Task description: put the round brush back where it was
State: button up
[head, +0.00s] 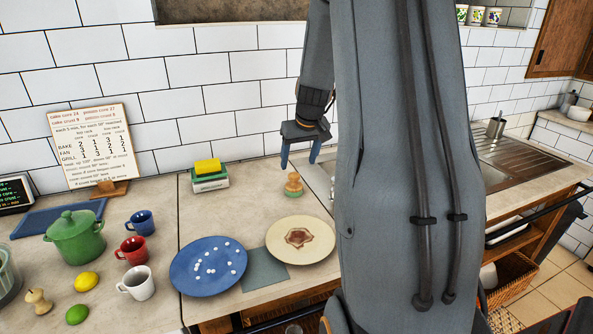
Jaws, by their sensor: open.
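No contact between fingers and brush can be made out. My arm covers the counter to the right of the brush.
A yellow sponge on a green and white block (209,180) stands left of the brush. In front are a cream plate (273,250) with a brown stain, a blue plate (182,271) with white bits, and a grey-green cloth (264,280). Mugs and a green pot (77,243) stand left.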

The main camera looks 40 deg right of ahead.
jog(key=s+a+f+n+g+y, duration=0.1)
jog(key=s+a, duration=0.4)
jog(key=a, duration=0.5)
jog(key=s+a+n+g, duration=0.1)
jog(key=s+a, duration=0.3)
jog(key=a, duration=0.5)
jog(key=s+a+f+g, duration=0.1)
jog(key=s+a+f, duration=0.2)
jog(key=s+a, duration=0.7)
jog(key=s, duration=0.3)
jog(key=shift+a+n, duration=0.2)
jog(key=shift+n, duration=0.2)
jog(key=shift+w, duration=0.1)
